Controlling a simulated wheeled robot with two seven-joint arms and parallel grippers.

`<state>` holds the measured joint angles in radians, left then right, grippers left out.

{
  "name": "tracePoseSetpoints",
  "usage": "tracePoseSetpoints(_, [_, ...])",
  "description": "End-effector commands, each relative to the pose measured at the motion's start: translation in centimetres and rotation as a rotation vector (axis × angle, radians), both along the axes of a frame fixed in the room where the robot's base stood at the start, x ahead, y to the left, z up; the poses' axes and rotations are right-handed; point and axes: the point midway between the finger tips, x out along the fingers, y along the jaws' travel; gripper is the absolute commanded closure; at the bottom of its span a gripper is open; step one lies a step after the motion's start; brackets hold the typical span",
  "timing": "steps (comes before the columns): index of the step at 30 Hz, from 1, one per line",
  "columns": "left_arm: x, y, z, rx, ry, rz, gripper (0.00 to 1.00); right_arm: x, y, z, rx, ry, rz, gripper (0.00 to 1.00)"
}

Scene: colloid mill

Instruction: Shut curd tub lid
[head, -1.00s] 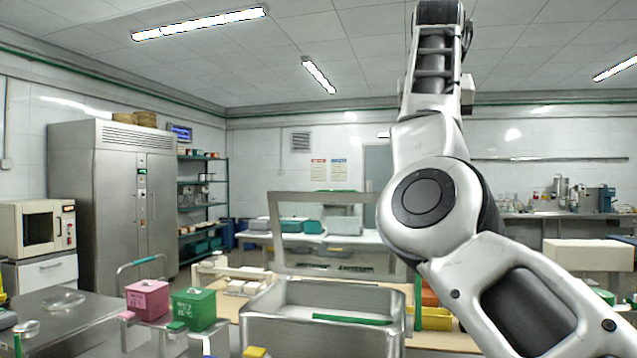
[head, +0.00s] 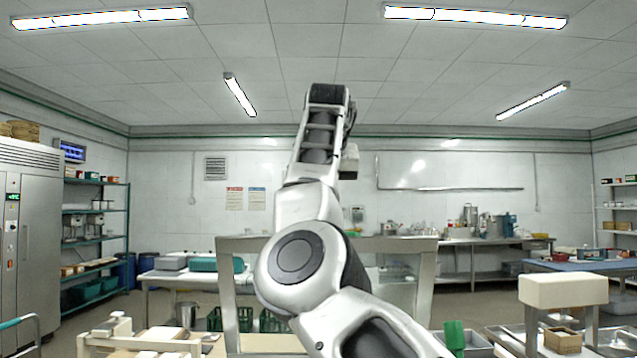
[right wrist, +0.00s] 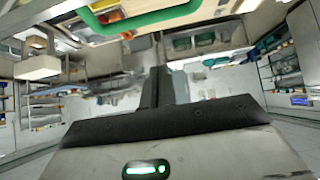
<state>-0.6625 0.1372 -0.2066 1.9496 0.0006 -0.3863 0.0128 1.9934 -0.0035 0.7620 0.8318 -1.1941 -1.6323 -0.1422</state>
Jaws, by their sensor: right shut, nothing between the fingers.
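A grey upright frame (head: 228,300), which looks like the raised lid of the curd tub, stands open in the middle of the head view. My right arm crosses in front of it, and the tub body is below the picture's edge. My right gripper (right wrist: 158,88) shows in the right wrist view, its fingers together and empty, with nothing touching them. In the head view its fingers cannot be made out on the raised right arm. My left gripper is not in view.
A green-rimmed container (right wrist: 150,20) with mixed items shows at the top of the right wrist view. A white block-shaped unit (head: 563,291) and steel trays stand at right in the head view. A green upright piece (head: 455,335) stands beside my arm. A fridge (head: 38,240) is at far left.

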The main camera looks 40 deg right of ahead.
Motion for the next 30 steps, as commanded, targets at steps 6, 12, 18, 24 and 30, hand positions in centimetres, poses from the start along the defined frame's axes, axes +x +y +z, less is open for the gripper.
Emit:
tracePoseSetpoints(6, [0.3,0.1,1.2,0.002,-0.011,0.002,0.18,2.8,-2.3,-3.3,0.001,0.004,0.001,1.0])
tracePoseSetpoints(12, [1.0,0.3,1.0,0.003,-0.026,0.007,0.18,1.3,-0.9,-4.4,0.002,-0.001,0.001,1.0])
tracePoseSetpoints(18, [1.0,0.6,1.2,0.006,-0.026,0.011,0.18,0.3,-0.1,-4.9,-0.001,0.0,0.001,1.0])
tracePoseSetpoints(24, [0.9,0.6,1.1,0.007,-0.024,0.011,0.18,0.0,0.1,-5.1,-0.001,0.001,0.003,1.0])
tracePoseSetpoints(30, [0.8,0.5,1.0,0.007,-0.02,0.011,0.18,0.0,0.1,-5.1,-0.001,0.001,0.003,1.0])
